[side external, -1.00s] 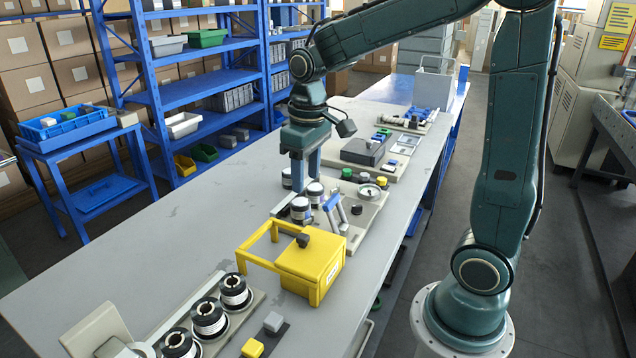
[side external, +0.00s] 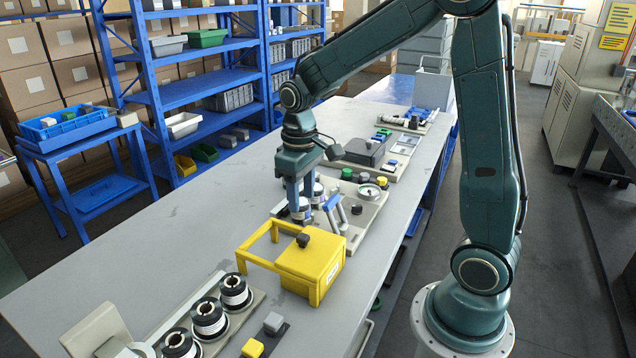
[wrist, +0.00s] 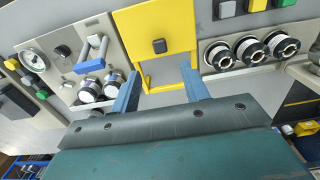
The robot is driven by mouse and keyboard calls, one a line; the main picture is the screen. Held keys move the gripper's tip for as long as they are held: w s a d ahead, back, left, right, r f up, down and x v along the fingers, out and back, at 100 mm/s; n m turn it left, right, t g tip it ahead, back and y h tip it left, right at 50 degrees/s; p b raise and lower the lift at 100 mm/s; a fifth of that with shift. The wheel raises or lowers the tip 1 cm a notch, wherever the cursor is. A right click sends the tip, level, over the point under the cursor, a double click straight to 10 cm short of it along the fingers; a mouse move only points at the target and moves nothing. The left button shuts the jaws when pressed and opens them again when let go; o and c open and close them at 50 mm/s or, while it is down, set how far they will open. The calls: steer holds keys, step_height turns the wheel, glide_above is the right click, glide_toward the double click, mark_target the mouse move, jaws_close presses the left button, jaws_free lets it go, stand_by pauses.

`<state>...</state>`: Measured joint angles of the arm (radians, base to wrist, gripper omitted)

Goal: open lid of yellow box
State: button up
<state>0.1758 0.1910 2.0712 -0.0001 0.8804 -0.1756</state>
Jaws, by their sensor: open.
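The yellow box (side external: 322,275) stands on the grey workbench, its lid (side external: 308,254) shut, with a small dark knob (side external: 303,240) on top. A yellow frame-like bar (side external: 262,243) extends from its left side. In the wrist view the yellow lid (wrist: 153,22) is at top centre, with its dark knob (wrist: 159,46) near the middle. My gripper (side external: 299,212) points down over the bench, behind the box in the side view and apart from it. In the wrist view my gripper (wrist: 158,82) has its two blue fingers spread wide, with nothing between them but the yellow frame and bench beyond.
A panel with black-and-white rollers, a blue-handled lever (side external: 332,202) and a gauge (side external: 369,192) lies behind the box. Several black rolls (side external: 208,317) stand on a plate in front. The left side of the bench (side external: 150,235) is mostly clear.

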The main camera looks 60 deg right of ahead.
mark_target(302, 236)
step_height(302, 236, down, 10)
stand_by(0.5)
jaws_close()
